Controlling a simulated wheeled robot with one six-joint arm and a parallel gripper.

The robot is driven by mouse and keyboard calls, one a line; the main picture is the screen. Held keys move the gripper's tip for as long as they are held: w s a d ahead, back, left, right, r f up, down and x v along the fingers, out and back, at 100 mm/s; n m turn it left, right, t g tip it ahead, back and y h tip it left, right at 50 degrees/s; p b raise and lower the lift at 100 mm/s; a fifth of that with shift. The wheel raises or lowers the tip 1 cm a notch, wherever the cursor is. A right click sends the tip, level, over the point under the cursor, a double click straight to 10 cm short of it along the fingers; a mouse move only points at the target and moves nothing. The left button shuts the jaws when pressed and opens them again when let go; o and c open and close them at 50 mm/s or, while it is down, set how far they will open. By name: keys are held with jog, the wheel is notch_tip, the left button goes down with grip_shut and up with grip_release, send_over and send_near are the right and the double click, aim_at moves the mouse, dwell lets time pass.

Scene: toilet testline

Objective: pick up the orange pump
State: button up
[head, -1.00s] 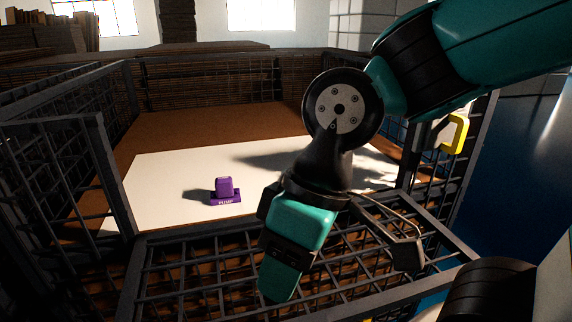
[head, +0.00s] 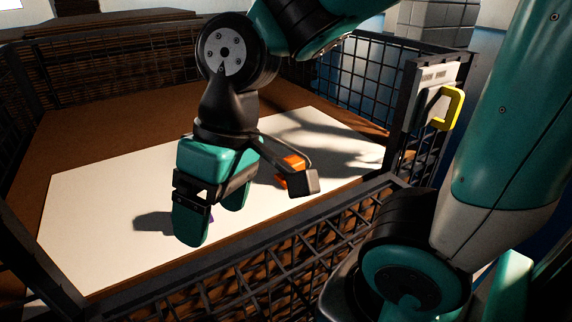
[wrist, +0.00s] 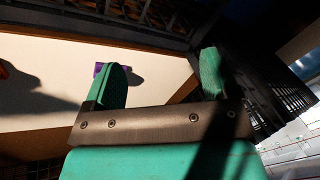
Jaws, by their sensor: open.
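The orange pump (head: 293,161) is on the white board (head: 90,220), partly hidden behind the bracket on my wrist in the head view. In the wrist view only a bit of the orange pump (wrist: 3,70) shows at the left edge. My gripper (head: 213,212) is open with nothing between its fingers, left of the orange pump in the head view. In the wrist view the two green fingers of my gripper (wrist: 162,76) stand wide apart.
A purple pump (head: 211,217) is mostly hidden behind my gripper in the head view. The purple pump (wrist: 98,70) also shows beside the left finger in the wrist view. Dark mesh walls (head: 340,85) surround the board. A yellow handle (head: 452,108) is at the right.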

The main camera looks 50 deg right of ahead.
jog(key=w+d+r+m+h+p, duration=0.2)
jog(key=w+d+m+p, duration=0.1)
jog(key=w+d+m, duration=0.65)
jog(key=m+h+p, duration=0.2)
jog(key=m+p, duration=0.1)
jog(key=m, duration=1.2)
send_over(293, 159)
notch_tip(293, 159, down, 2)
notch_tip(293, 159, down, 10)
jog(key=shift+d+f+p, duration=0.1)
jog(key=shift+p, duration=0.4)
jog(key=shift+f+p, duration=0.85)
jog(key=shift+f, duration=2.1)
jog(key=c, duration=1.2)
